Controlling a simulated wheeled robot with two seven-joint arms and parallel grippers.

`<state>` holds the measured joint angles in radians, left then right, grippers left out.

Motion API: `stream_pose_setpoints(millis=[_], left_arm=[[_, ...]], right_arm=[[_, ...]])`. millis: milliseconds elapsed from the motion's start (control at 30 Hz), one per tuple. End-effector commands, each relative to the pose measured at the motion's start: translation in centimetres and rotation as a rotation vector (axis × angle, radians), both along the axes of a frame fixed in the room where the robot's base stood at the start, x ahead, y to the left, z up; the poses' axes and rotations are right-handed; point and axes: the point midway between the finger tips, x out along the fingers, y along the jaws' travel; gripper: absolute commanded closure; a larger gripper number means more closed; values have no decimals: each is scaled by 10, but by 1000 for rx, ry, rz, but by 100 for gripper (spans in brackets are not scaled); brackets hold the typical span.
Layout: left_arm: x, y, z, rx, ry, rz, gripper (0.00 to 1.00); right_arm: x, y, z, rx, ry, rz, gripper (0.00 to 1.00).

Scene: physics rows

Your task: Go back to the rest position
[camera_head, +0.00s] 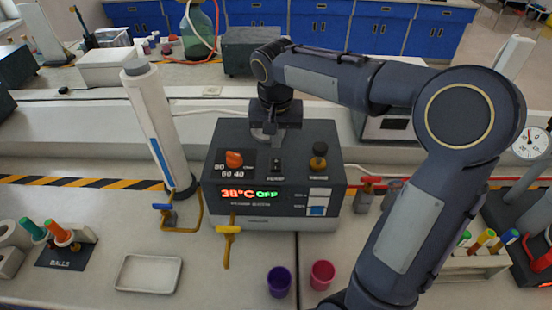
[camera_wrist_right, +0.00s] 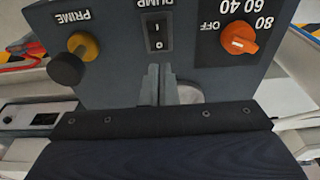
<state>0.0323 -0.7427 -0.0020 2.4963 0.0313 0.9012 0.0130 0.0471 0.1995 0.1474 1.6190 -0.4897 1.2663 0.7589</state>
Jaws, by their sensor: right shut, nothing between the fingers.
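My right gripper (camera_head: 268,135) is over the top of the dark grey control box (camera_head: 262,218) in the head view, behind its pump switch. Its narrow fingers (camera_wrist_right: 158,84) are shut together with nothing between them in the right wrist view, close to the black pump rocker switch (camera_wrist_right: 157,32). I cannot tell whether they touch the box. My left gripper is in neither view.
A tall white cylinder (camera_head: 158,125) stands left of the box. A purple cup (camera_head: 279,281) and a pink cup (camera_head: 322,274) stand in front. A white tray (camera_head: 148,273) lies at front left. A tube rack (camera_head: 474,260) stands right of my right arm.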

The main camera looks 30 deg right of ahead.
Motion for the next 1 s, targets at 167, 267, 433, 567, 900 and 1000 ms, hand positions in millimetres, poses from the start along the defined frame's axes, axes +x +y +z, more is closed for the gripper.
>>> stream_pose_setpoints(millis=[167,267,433,567,900,1000], left_arm=[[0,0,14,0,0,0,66],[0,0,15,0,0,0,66],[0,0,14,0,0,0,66],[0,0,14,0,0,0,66],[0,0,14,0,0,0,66],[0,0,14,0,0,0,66]], right_arm=[[0,0,16,0,-1,-1,100],[0,0,17,0,0,-1,100],[0,0,16,-1,-1,0,100],[0,0,16,-1,-1,0,100],[-33,2,24,37,-36,61,100],[-74,9,27,89,-86,138,100]])
